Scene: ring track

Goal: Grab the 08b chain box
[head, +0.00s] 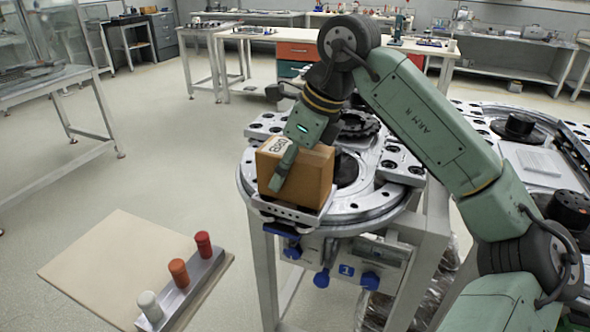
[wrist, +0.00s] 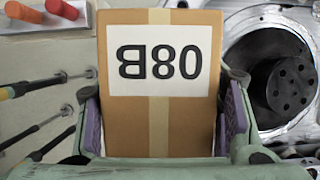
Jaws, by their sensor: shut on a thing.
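The 08B chain box (head: 309,177) is a brown cardboard box with a white label on top. It sits at the near left rim of the round ring track (head: 368,217) in the head view. In the wrist view the box (wrist: 158,125) fills the middle, its label reading 08B upside down. My gripper (head: 283,162) reaches down over the box in the head view. In the wrist view its purple-padded fingers stand on the left and right sides of the box, shut on it. The underside of the box is hidden in the wrist view.
A beige board (head: 110,262) with a metal block holding white, orange and red pegs lies at the lower left. A second ring track (head: 540,150) stands at the right. Workbenches line the back. Open floor lies to the left.

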